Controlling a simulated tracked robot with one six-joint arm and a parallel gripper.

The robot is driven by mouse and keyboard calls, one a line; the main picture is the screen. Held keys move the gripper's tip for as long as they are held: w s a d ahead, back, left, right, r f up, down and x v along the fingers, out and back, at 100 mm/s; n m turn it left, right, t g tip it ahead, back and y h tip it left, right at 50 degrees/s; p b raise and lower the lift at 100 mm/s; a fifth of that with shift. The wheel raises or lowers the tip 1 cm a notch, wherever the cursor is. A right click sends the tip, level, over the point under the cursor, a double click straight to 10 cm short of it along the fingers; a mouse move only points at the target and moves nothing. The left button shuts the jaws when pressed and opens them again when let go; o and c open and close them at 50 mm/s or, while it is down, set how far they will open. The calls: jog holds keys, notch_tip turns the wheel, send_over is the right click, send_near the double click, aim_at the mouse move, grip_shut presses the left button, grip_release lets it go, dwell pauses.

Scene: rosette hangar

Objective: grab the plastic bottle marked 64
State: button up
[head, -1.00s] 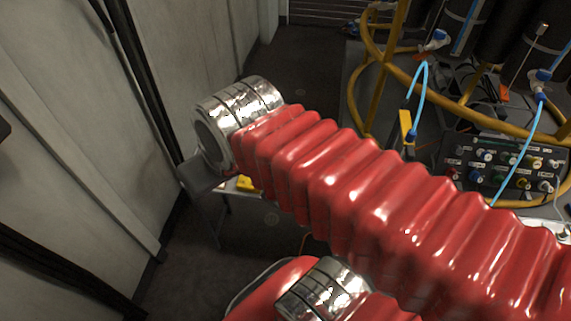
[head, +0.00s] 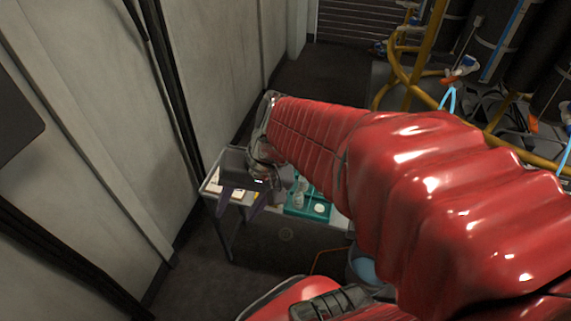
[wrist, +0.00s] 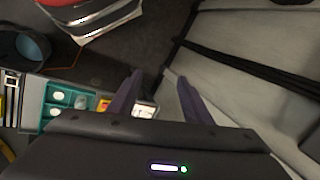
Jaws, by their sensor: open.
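My gripper (head: 236,207) is open, with two dark purple fingers pointing down over the left part of a small table. In the wrist view its fingers (wrist: 160,78) stand apart with nothing between them. A teal tray (head: 295,211) on the table holds small whitish items and sits to the right of my gripper; the tray also shows at the lower left of the wrist view (wrist: 46,101). A whitish item (head: 299,198) in it may be a bottle. No mark 64 can be read, and my red arm hides part of the table.
The small grey table (head: 334,238) stands near the pale wall (head: 70,150) on the left. Papers or boxes (head: 229,186) lie at its left end. A blue bucket (head: 366,268) is on the floor beside it. Yellow pipes (head: 425,60) and dark cylinders stand at the back right.

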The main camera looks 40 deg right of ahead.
jog(key=w+d+f+m+t+y, duration=0.55)
jog(key=w+d+f+m, duration=0.25)
jog(key=d+f+m, duration=0.5)
jog(key=m+t+h, duration=0.6)
jog(key=m+h, duration=0.4)
jog(key=m, duration=0.7)
send_near(303, 182)
jog(key=s+r, duration=0.1)
jog(key=s+d+r, duration=0.1)
jog(key=r, duration=0.1)
jog(key=shift+s+d+g, duration=0.1)
jog(key=shift+s+g, duration=0.05)
jog(key=shift+g, duration=0.1)
jog(key=shift+f, duration=0.1)
jog(key=x, duration=0.7)
jog(key=shift+w+f, duration=0.1)
jog(key=shift+w, duration=0.2)
jog(key=shift+w+f, duration=0.15)
jog(key=shift+w, duration=0.3)
